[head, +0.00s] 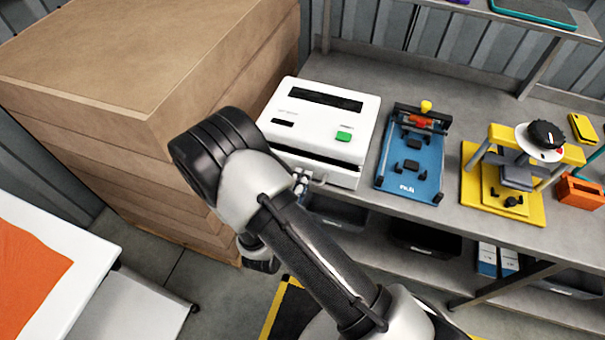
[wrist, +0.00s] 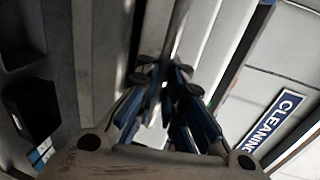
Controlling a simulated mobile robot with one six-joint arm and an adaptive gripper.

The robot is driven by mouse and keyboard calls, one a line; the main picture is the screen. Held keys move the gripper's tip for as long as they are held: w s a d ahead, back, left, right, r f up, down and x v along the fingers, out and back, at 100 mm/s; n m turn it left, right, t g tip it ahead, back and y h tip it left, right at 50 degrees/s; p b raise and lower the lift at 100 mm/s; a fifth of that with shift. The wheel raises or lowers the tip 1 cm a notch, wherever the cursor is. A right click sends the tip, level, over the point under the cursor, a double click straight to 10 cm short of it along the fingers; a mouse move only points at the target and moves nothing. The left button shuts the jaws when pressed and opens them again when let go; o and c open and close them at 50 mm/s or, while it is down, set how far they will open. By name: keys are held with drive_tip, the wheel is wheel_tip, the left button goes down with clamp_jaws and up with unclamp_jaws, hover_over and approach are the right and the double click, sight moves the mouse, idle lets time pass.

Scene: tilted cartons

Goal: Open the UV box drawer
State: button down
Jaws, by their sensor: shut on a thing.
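The UV box (head: 322,112) is a white case with a dark window strip and a green button, standing on the grey bench in the head view. Its white drawer (head: 340,176) is at the front, below a dark gap; I cannot tell how far out it is. My gripper (head: 301,184) is at the left part of the drawer front, largely hidden behind my arm. In the wrist view my gripper (wrist: 166,86) has its blue-edged fingers closed at the drawer handle, which is mostly hidden between them.
Large stacked cartons (head: 150,90) stand close to the left of the box. A blue fixture (head: 412,160) and a yellow press (head: 505,190) stand to its right on the bench. A white table (head: 60,265) with an orange cloth is at lower left. Dark bins (head: 425,240) sit underneath.

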drive_tip(key=f+p+v, duration=0.1)
drive_tip(key=f+v, duration=0.1)
drive_tip(key=v, duration=0.7)
drive_tip(key=f+p+v, duration=0.1)
drive_tip(key=f+v, duration=0.1)
drive_tip(key=v, duration=0.7)
drive_tip(key=shift+s+r, duration=0.15)
drive_tip(key=shift+s, duration=0.4)
drive_tip(key=shift+a, duration=0.15)
drive_tip(key=c, duration=1.7)
unclamp_jaws()
drive_tip(key=shift+s, duration=0.1)
drive_tip(key=v, duration=1.2)
